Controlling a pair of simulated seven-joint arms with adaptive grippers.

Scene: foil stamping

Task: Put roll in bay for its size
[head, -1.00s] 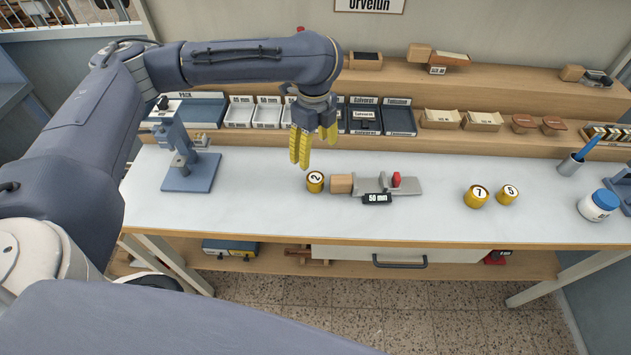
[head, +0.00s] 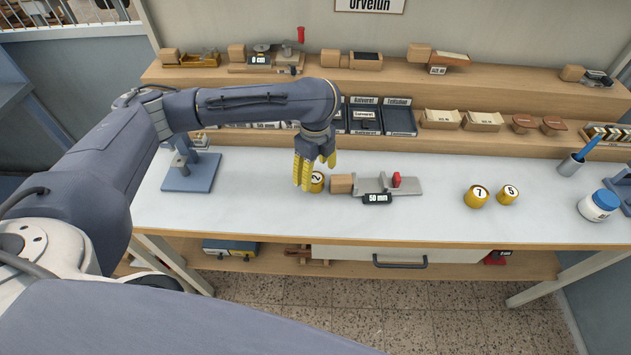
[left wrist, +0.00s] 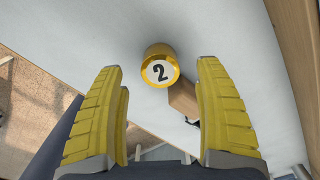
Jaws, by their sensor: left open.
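A gold foil roll marked 2 (head: 317,182) stands on the white bench, just left of a wooden block; in the left wrist view the roll (left wrist: 161,67) lies ahead, between the lines of the fingers. My left gripper (head: 304,188) is open, with yellow fingers, close to the roll and partly covering it in the head view; the wrist view shows the gripper (left wrist: 160,110) empty. Two more gold rolls, marked 7 (head: 476,197) and 5 (head: 508,195), stand to the right. Bays (head: 398,122) with labels line the back of the bench. My right gripper is not in view.
A grey gauge labelled 50 mm (head: 408,186) with a wooden block (head: 342,184) lies right of roll 2. A blue press (head: 191,174) stands left. A white jar (head: 598,205) and a pen cup (head: 571,166) stand right. The bench front is clear.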

